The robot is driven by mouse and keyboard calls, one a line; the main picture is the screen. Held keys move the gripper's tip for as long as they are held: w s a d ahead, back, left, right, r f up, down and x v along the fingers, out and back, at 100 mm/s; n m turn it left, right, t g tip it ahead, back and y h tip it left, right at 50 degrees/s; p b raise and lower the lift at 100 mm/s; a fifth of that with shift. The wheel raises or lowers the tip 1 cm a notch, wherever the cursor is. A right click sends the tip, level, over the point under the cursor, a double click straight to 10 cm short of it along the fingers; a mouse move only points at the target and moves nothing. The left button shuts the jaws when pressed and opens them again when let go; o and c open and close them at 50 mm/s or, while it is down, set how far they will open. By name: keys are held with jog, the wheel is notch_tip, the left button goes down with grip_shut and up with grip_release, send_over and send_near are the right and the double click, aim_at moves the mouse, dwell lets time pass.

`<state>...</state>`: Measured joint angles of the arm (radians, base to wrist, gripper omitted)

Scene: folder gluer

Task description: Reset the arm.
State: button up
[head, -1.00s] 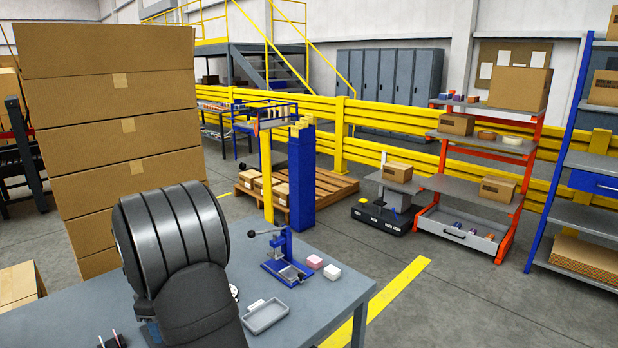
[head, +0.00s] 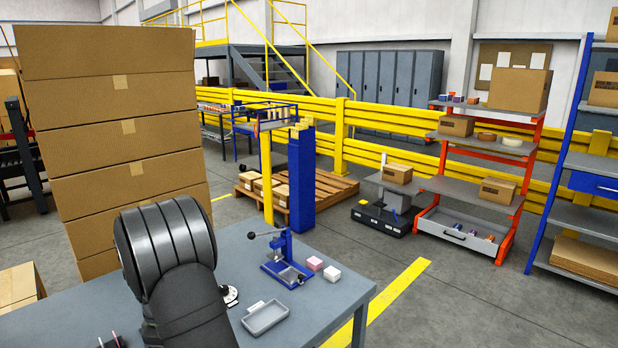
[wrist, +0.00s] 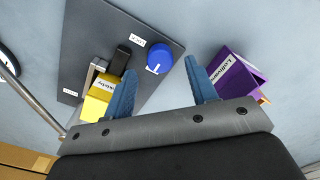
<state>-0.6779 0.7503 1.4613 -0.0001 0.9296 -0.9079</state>
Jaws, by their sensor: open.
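My arm (head: 165,245) rises over the left part of the grey table (head: 335,285) in the head view, bent with a thick dark ribbed joint at its top. My gripper (wrist: 160,65) shows only in the wrist view; the arm hides it or it is out of frame in the head view. Its two blue fingers are apart with nothing between them. Beyond them lies a dark panel with a blue knob (wrist: 159,57), small labels and a yellow labelled part (wrist: 98,102). A purple labelled box (wrist: 238,82) is to the right of the fingers.
A blue press-like fixture (head: 285,258), a pink block (head: 314,263), a white block (head: 332,273) and a grey tray (head: 265,317) stand on the table, right of my arm. A tall carton stack (head: 125,150) rises behind it at left.

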notch_tip(320, 180, down, 4)
jog(key=shift+r, duration=0.2)
jog(key=shift+r+m, duration=0.25)
jog(key=shift+m, duration=0.65)
jog(key=m, duration=0.6)
jog(key=shift+m, duration=0.4)
jog(key=m, duration=0.4)
jog(key=shift+m, duration=2.2)
jog(key=shift+o, duration=0.5)
